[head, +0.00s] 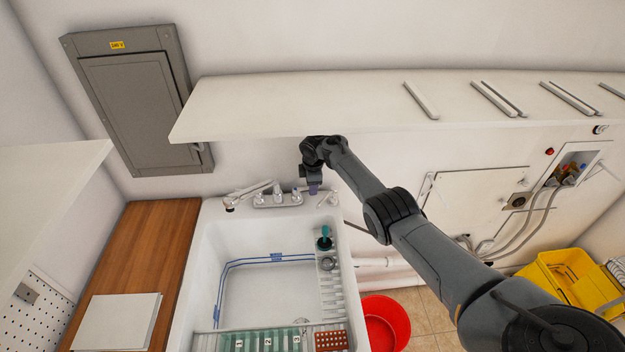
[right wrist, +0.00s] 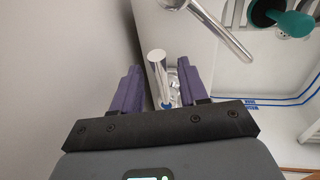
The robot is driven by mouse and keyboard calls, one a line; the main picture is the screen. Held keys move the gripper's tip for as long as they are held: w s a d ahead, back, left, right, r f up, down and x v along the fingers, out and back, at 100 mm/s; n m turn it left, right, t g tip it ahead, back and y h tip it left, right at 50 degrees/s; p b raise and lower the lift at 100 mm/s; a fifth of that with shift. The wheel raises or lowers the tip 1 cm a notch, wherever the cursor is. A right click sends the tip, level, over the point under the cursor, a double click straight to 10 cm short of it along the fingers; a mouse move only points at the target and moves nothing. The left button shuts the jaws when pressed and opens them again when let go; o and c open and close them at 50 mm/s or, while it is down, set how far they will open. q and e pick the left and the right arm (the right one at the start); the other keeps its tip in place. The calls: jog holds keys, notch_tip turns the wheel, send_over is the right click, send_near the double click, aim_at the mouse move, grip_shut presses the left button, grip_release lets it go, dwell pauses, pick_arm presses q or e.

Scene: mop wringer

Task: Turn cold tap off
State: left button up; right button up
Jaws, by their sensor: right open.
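The chrome tap set (head: 277,197) stands at the back edge of the white sink, with its spout swung to the left in the head view. In the right wrist view the spout (right wrist: 222,32) runs across the top. A chrome tap handle with a blue mark (right wrist: 158,70) stands between the two purple fingers of my right gripper (right wrist: 158,88). The fingers are apart, with a gap on each side of the handle. In the head view my right gripper (head: 312,189) is at the right end of the tap set, under the shelf. My left gripper is not in view.
A long white shelf (head: 290,100) overhangs the tap area close to my right arm. The sink (head: 212,245) holds a washboard-like rack and a green-handled plunger (head: 325,237). A red bucket (head: 388,318) and yellow mop bucket (head: 570,278) stand to the right.

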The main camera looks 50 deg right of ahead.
notch_tip(320, 180, up, 10)
jog(key=s+a+p, duration=0.1)
jog(key=p, duration=0.1)
jog(key=shift+s+a+r, duration=0.2)
jog(key=shift+s, duration=0.05)
jog(key=shift+f, duration=0.1)
dwell(0.4)
jog(key=s+a+f+m+h+p, duration=0.1)
jog(key=s+a+f+p, duration=0.1)
jog(key=s+a+f, duration=0.3)
jog(key=s+a+f+m+p, duration=0.1)
jog(key=s+a+f, duration=0.1)
jog(key=a, duration=0.6)
jog(key=s+a+f+h+p, duration=0.1)
jog(key=s+a+f+p, duration=0.1)
jog(key=s+a+f, duration=0.3)
jog(key=s+a+r+m+t+y+p, duration=0.1)
jog(key=s+a+r, duration=0.3)
jog(key=s+a, duration=0.6)
jog(key=s+a+r+m+t+y+p, duration=0.1)
jog(key=s+a+r+m+y, duration=0.1)
jog(key=s+a, duration=0.8)
notch_tip(320, 180, up, 2)
jog(key=shift+a+r+m+y, duration=0.25)
jog(key=shift+a+m+y, duration=0.2)
jog(key=shift+m, duration=0.45)
